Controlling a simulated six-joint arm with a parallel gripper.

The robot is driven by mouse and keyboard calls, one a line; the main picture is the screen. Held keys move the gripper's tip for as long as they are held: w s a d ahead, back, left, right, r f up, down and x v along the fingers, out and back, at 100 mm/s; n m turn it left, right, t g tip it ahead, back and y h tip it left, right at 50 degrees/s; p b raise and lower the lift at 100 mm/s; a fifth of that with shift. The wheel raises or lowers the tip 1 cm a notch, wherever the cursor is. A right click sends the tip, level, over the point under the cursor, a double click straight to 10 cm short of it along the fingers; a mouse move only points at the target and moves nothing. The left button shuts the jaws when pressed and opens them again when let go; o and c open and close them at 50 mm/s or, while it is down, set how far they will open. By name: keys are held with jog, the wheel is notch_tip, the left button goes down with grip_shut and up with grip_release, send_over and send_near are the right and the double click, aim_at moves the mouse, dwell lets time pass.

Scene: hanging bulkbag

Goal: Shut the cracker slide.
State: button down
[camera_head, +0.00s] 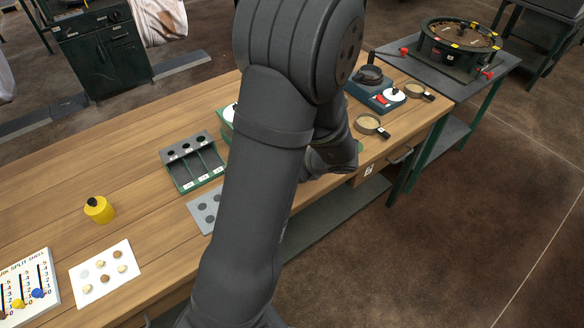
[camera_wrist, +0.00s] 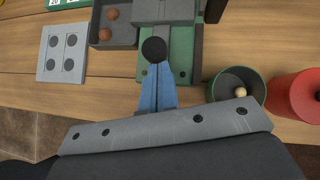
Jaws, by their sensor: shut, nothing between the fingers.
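In the wrist view the cracker is a green base (camera_wrist: 186,52) with a grey slide (camera_wrist: 168,10) running along its top. A round black knob (camera_wrist: 153,50) stands at the slide's near end. My gripper (camera_wrist: 156,68) has blue fingers, shut and empty, with their tips right at the near side of the knob. I cannot tell whether they touch it. The far end of the slide is cut off by the frame, so how far it stands open is unclear. In the head view my arm hides the gripper and most of the cracker.
In the wrist view a grey tray (camera_wrist: 117,36) with brown nuts lies left of the cracker, and a grey plate with holes (camera_wrist: 63,52) lies farther left. A green cup (camera_wrist: 222,82) holding a pale nut and a red cylinder (camera_wrist: 296,96) stand close on the right.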

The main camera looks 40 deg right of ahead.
jog(key=w, duration=1.1)
jog(key=shift+w, duration=0.45)
jog(key=shift+w+r, duration=0.1)
jog(key=s, duration=0.1)
jog(key=s+d, duration=0.1)
jog(key=s, duration=0.3)
jog(key=shift+s+d+r, duration=0.15)
jog(key=shift+d+r, duration=0.1)
jog(key=shift+r, duration=0.1)
jog(key=v, duration=0.8)
jog(key=shift+s+r, duration=0.25)
jog(key=shift+s, duration=0.1)
jog(key=shift+a, duration=0.1)
